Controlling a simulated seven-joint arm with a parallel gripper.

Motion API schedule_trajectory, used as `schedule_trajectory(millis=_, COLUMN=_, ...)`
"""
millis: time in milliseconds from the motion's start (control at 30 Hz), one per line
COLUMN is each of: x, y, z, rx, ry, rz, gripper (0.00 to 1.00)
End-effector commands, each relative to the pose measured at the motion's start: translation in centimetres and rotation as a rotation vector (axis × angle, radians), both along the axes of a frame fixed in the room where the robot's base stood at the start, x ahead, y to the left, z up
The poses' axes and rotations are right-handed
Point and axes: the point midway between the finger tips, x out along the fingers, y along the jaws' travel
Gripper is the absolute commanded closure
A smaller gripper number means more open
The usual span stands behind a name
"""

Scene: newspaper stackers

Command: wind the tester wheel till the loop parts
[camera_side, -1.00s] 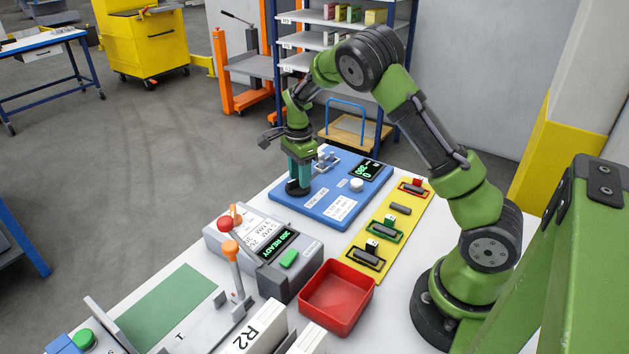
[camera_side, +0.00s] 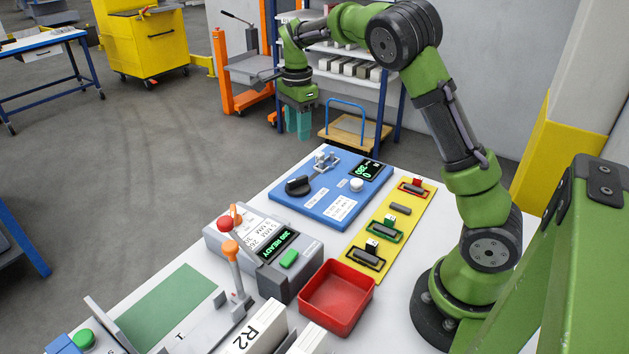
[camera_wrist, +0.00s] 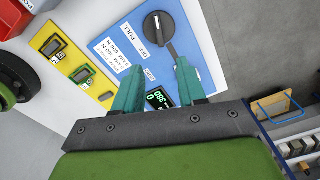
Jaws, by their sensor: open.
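The tester is a blue plate (camera_side: 345,205) on the white table, with a black wheel (camera_side: 298,186) at its left end. Small metal grips (camera_side: 325,163) stand at its back edge; I cannot make out a loop in them. A lit display (camera_side: 370,169) shows green digits, seemingly 0 and 380. The wheel (camera_wrist: 158,24) also shows at the top of the wrist view, with its dark arm pointing down toward my fingers. My gripper (camera_side: 298,122) is open and empty, raised well clear of the wheel, with teal fingers pointing down. The fingers (camera_wrist: 157,70) show apart in the wrist view.
A yellow board (camera_side: 393,222) with several small framed blocks lies right of the tester. A red tray (camera_side: 337,297) and a grey machine (camera_side: 262,252) with levers stand in front. A shelf rack and a wooden cart (camera_side: 355,133) stand behind the table.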

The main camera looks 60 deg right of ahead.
Motion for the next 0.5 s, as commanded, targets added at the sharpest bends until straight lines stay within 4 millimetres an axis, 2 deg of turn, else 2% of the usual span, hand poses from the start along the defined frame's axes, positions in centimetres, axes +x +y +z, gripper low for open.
schedule_trajectory(millis=100, x=0.0, y=-0.1, z=1.8, rx=0.0, ry=-0.001, rz=-0.001, gripper=0.6)
schedule_trajectory(millis=200, x=0.0, y=-0.1, z=2.7, rx=0.0, ry=-0.001, rz=0.0, gripper=0.6)
schedule_trajectory(millis=500, x=0.0, y=0.0, z=3.1, rx=-0.001, ry=0.001, rz=-0.001, gripper=0.6)
